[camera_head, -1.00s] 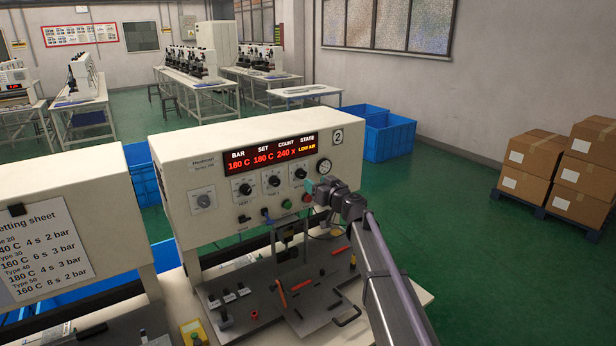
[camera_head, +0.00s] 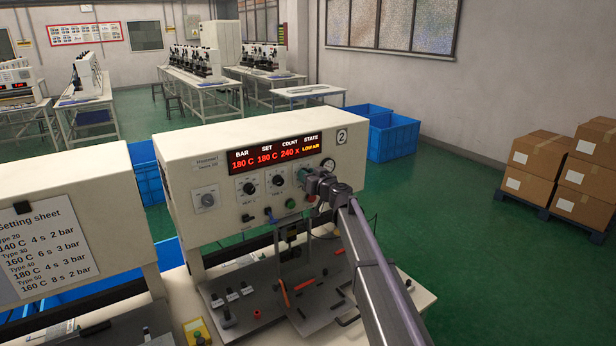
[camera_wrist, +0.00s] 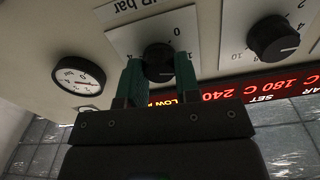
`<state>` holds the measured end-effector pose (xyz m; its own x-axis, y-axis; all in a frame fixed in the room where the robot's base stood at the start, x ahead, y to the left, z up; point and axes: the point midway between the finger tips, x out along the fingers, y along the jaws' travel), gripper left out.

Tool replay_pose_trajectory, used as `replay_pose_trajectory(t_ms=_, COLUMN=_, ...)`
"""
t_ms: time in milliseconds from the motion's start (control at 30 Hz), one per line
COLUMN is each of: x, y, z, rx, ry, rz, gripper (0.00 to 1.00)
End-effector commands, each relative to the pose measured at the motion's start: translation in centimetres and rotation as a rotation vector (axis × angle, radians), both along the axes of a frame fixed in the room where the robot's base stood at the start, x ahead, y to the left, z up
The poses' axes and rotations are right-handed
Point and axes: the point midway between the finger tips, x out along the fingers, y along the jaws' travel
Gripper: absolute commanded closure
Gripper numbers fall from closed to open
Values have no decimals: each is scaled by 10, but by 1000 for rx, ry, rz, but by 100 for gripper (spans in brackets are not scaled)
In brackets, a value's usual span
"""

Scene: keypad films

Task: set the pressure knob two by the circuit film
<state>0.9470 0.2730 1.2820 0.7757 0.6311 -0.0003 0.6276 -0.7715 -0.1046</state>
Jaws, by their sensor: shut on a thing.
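The beige press marked 2 (camera_head: 341,137) carries a red display with a yellow "LOW AIR". In the wrist view, upside down, the black pressure knob (camera_wrist: 158,58) sits on a white plate with a number scale and "bar" lettering. My gripper (camera_wrist: 160,75) has its two green fingers on either side of this knob and is shut on it. In the head view my gripper (camera_head: 312,183) is at the panel's right side and hides most of that knob. A round pressure gauge (camera_wrist: 78,76) is beside it. I cannot make out a circuit film or its type.
Another black knob (camera_wrist: 274,38) is beside the held one. Green and red buttons (camera_head: 291,203) lie just below. The setting sheet (camera_head: 42,240) on the left machine lists types with temperatures, seconds and bar. The press bed with levers (camera_head: 285,292) is below.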

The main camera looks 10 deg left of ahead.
Motion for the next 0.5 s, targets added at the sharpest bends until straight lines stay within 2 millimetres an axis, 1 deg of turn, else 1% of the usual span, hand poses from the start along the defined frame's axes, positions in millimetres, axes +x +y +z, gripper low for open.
replay_pose_trajectory(t_ms=33, x=0, y=0, z=0, rx=0, ry=0, rz=0, gripper=87)
replay_pose_trajectory(t_ms=100, x=0, y=0, z=0, rx=0, ry=0, rz=0, gripper=93)
replay_pose_trajectory(t_ms=333, x=0, y=0, z=0, rx=12, ry=9, rz=0, gripper=93)
replay_pose_trajectory(t_ms=500, x=0, y=0, z=0, rx=53, ry=43, rz=1, gripper=93)
